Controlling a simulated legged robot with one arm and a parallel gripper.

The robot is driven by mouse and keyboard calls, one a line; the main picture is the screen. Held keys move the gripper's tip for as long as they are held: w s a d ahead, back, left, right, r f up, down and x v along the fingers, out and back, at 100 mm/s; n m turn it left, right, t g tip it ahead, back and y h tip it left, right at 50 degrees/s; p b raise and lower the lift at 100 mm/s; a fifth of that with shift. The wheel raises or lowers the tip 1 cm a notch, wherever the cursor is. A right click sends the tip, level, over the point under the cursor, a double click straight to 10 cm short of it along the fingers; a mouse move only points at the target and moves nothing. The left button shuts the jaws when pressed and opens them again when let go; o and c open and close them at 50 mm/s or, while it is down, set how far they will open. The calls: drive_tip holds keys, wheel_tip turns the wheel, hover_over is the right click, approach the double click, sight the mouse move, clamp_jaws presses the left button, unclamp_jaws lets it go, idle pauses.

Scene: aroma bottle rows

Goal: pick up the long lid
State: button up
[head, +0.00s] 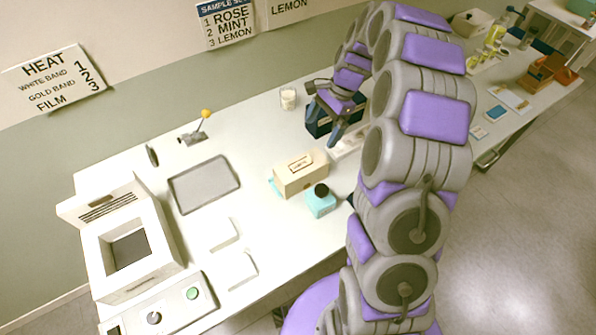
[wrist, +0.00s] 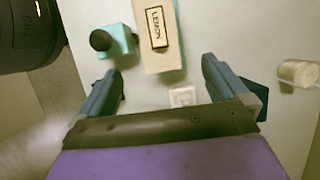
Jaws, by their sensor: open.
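A long cream box-shaped piece with a LEMON label on top (wrist: 160,35) lies beyond my fingertips in the wrist view. It also shows in the head view (head: 300,174), at mid-table. It may be the long lid or carry it; I cannot tell the two apart. My gripper (wrist: 160,75) is open and empty, with its fingers spread to either side of the cream piece's near end. In the head view my gripper (head: 326,122) is above the table behind the cream piece. A teal bottle with a black cap (wrist: 117,40) stands beside the cream piece.
A dark blue box (wrist: 254,94) and a white candle-like jar (wrist: 298,73) are right of my gripper in the wrist view. A small white labelled item (wrist: 183,96) lies between the fingers. A grey tray (head: 204,185) and a white machine (head: 130,244) stand at the left.

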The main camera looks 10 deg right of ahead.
sight(304, 163)
drive_tip(key=b+x, duration=0.2)
drive_tip(key=x, duration=0.8)
drive_tip(key=shift+a+f, duration=0.15)
drive_tip(key=shift+f, duration=0.2)
drive_tip(key=shift+s+b+x, duration=0.2)
drive_tip(key=shift+b+x, duration=0.75)
drive_tip(key=shift+x, duration=1.95)
drive_tip(key=shift+a+r, duration=0.1)
drive_tip(key=c, duration=0.9)
drive_tip(key=shift+c, duration=0.2)
drive_tip(key=shift+r, duration=0.15)
